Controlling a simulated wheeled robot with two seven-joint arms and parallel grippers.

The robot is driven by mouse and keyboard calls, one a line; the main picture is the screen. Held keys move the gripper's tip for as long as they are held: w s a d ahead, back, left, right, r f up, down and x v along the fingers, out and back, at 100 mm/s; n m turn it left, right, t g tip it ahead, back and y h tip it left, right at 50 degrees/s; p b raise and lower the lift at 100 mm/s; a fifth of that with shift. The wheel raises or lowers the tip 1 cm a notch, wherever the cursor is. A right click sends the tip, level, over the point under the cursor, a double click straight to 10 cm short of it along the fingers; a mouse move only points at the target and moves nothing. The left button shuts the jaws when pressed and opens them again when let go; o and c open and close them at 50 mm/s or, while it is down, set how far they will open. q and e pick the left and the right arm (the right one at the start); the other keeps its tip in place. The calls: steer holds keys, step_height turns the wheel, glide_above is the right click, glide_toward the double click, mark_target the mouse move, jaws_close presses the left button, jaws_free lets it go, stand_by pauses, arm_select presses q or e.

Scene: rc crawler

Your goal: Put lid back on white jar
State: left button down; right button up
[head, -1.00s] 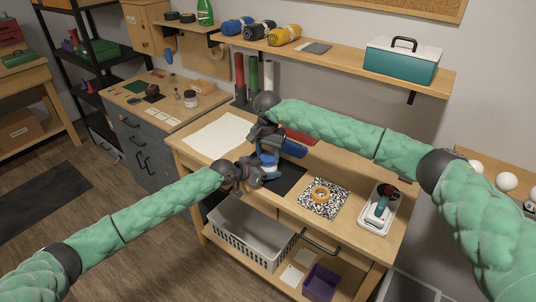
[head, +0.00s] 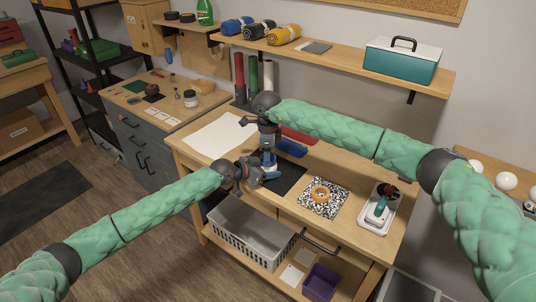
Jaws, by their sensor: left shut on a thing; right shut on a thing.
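A small white and blue object, which looks like the white jar (head: 268,161), is upright above the dark mat on the workbench, between my grippers and partly covered by them. My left gripper (head: 262,175) comes in from the left and is shut on its lower part. My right gripper (head: 268,147) points down from above and is shut at its top. The lid is mostly hidden in the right gripper's fingers. I cannot tell whether lid and jar touch.
A blue tray (head: 291,147) lies right behind the grippers. A white sheet (head: 216,134) lies left. An orange ring (head: 320,194) on a patterned mat (head: 309,207) and a white tray (head: 371,218) with a tool stand right. A grey basket (head: 252,236) sits below.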

steer(key=o, duration=1.1)
steer(key=shift+r, duration=2.25)
